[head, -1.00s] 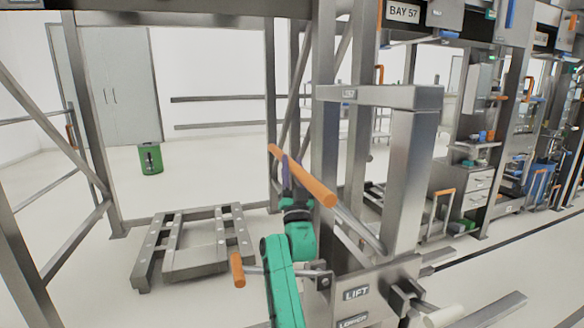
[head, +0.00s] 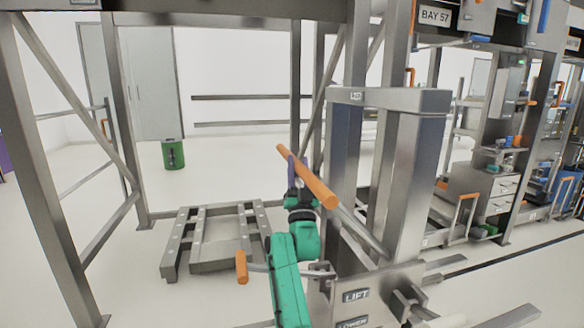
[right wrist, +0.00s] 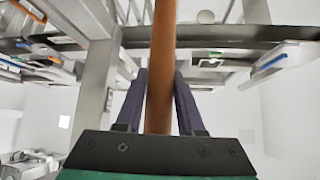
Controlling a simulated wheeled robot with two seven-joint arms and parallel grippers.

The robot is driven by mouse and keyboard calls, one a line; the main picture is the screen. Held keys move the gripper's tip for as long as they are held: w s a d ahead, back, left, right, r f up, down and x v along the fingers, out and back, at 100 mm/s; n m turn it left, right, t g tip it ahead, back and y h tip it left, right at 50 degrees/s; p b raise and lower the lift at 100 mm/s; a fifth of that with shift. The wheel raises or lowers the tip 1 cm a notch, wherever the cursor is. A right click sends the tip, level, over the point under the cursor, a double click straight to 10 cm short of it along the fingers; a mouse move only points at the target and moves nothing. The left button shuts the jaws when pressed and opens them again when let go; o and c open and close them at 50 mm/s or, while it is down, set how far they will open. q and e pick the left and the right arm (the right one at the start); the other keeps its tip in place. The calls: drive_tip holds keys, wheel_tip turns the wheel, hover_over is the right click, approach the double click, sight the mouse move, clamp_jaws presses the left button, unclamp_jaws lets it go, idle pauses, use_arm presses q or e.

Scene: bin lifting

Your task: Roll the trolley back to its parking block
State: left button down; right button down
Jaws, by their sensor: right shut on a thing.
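The trolley is a grey steel lift with a tall mast (head: 418,185) and a lower box marked LIFT (head: 356,296). Its long orange handle (head: 312,183) slopes across the middle of the head view. My right gripper (head: 296,168) is shut on this handle, near its far half. In the right wrist view the orange handle (right wrist: 160,60) runs between the two dark fingers. A shorter orange grip (head: 241,267) sticks out from the trolley's left side. I cannot make out a parking block for certain. My left gripper is not in view.
A low steel frame (head: 187,240) lies on the floor left of the trolley. Steel rack posts (head: 132,150) and a brace stand around it. A green bin (head: 173,154) stands farther back. Equipped bays with drawers (head: 485,190) line the right. Pale floor is open at front left.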

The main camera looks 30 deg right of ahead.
drive_tip(key=shift+s+d+r+h, duration=0.25)
drive_tip(key=shift+d+h, duration=0.05)
drive_tip(key=shift+d, duration=0.2)
drive_tip(key=c, duration=0.5)
unclamp_jaws()
drive_tip(key=shift+d, duration=0.15)
drive_tip(key=shift+f, duration=0.15)
drive_tip(key=shift+w+a+f, duration=0.1)
drive_tip(key=shift+a+f, duration=0.05)
drive_tip(key=shift+a, duration=0.2)
